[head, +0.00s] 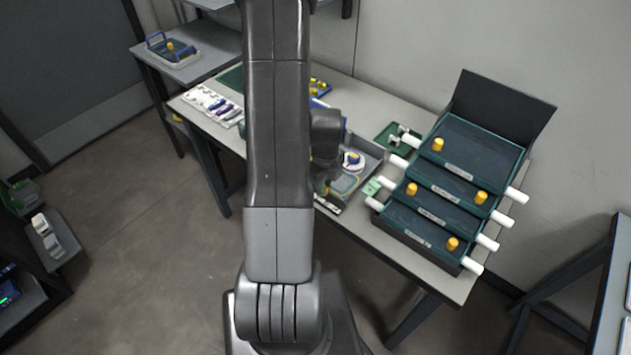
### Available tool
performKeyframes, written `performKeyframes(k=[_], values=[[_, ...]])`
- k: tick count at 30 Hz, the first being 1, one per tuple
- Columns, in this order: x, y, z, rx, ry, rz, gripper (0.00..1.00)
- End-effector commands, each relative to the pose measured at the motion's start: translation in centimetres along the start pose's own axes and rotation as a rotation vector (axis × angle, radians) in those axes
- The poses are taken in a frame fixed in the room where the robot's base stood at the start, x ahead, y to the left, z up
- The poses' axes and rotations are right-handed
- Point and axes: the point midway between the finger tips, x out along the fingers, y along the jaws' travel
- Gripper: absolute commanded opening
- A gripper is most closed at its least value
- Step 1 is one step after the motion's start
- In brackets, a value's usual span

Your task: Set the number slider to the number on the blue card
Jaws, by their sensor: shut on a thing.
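My gripper (322,188) is down at the front edge of the grey tray on the table, small and partly hidden behind my own arm. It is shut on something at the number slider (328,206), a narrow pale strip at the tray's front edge. The slider's numbers and setting are too small to read, and my arm and gripper cover part of it. I cannot make out the blue card or its number; my arm hides the middle of the table.
The grey tray (372,163) holds a white and blue round item (352,160). To its right stand stepped dark green trays (465,158) with yellow knobs and white handles sticking out. A white strip with purple items (212,104) lies left. A shelf (196,68) stands back left.

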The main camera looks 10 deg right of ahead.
Motion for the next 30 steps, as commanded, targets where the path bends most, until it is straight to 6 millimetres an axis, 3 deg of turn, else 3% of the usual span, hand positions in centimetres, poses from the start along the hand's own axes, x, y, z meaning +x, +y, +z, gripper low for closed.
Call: performKeyframes(k=[6, 15, 16, 19, 30], values=[[0.1, -0.1, -2.5, 0.001, -0.002, -0.002, 0.00], [-0.1, 0.0, -2.6, 0.000, -0.002, -0.002, 0.00], [-0.1, -0.1, -2.6, 0.000, -0.002, -0.002, 0.19], [-0.1, 0.0, -2.6, 0.000, -0.001, -0.002, 0.38], [-0.4, -0.1, -2.6, 0.000, -0.002, -0.002, 0.38]])
